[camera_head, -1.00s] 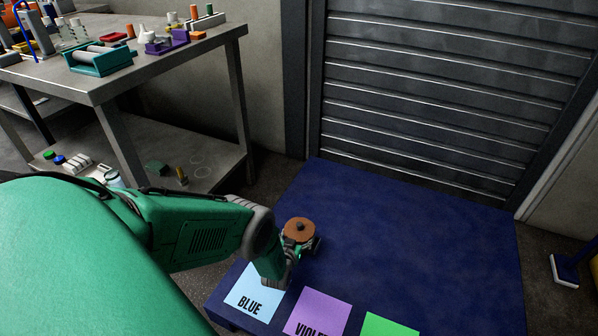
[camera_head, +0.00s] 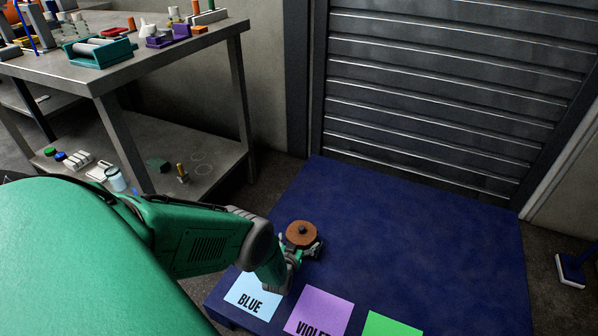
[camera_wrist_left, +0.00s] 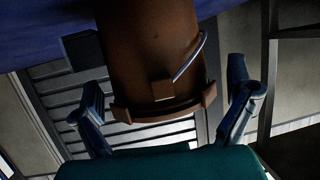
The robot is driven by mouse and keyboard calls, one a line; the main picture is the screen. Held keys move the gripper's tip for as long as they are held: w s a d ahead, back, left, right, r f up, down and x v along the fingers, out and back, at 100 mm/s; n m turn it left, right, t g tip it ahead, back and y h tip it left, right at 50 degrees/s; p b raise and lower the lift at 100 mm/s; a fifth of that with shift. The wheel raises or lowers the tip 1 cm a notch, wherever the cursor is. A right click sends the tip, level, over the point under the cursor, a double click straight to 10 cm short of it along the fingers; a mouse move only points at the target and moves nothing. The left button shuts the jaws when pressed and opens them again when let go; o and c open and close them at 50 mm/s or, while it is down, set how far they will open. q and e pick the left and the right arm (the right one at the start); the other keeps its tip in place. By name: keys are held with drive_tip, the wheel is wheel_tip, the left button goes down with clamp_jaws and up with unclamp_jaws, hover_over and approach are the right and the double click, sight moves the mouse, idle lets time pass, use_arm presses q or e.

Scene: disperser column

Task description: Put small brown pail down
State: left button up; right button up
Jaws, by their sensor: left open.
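The small brown pail (camera_head: 301,230) shows from above in the head view, with a round brown top and a dark knob. It is at the left part of the blue-covered table, above the blue card. My left gripper (camera_head: 304,253) is right at the pail, partly hidden under its top. In the left wrist view the pail (camera_wrist_left: 150,45) is between the two spread fingers of my left gripper (camera_wrist_left: 165,80), with visible gaps on both sides. A thin handle shows on its side. Whether its base touches the table cannot be told. My right gripper is not in view.
The blue table (camera_head: 420,230) is clear to the right of the pail. Cards in blue (camera_head: 252,297), violet (camera_head: 320,308) and green (camera_head: 388,326) lie along its near edge. A grey workbench (camera_head: 150,58) with many items stands at the left. A grey shutter (camera_head: 450,90) is behind.

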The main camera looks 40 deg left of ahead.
use_arm(q)
drive_tip(key=p+v, duration=0.6)
drive_tip(key=v, duration=0.5)
drive_tip(key=s+d+r+m+g+h, duration=0.2)
drive_tip(key=d+r+g+h, duration=0.1)
drive_tip(key=d, duration=0.4)
drive_tip(key=s+d+r+m+g+h, duration=0.1)
drive_tip(key=s+d+r+g+h, duration=0.2)
drive_tip(key=d, duration=0.4)
drive_tip(key=s+r+m+g, duration=0.2)
drive_tip(key=s+r+g, duration=0.4)
drive_tip(key=s+r, duration=1.2)
drive_tip(key=shift+m, duration=0.4)
drive_tip(key=shift+r, duration=0.15)
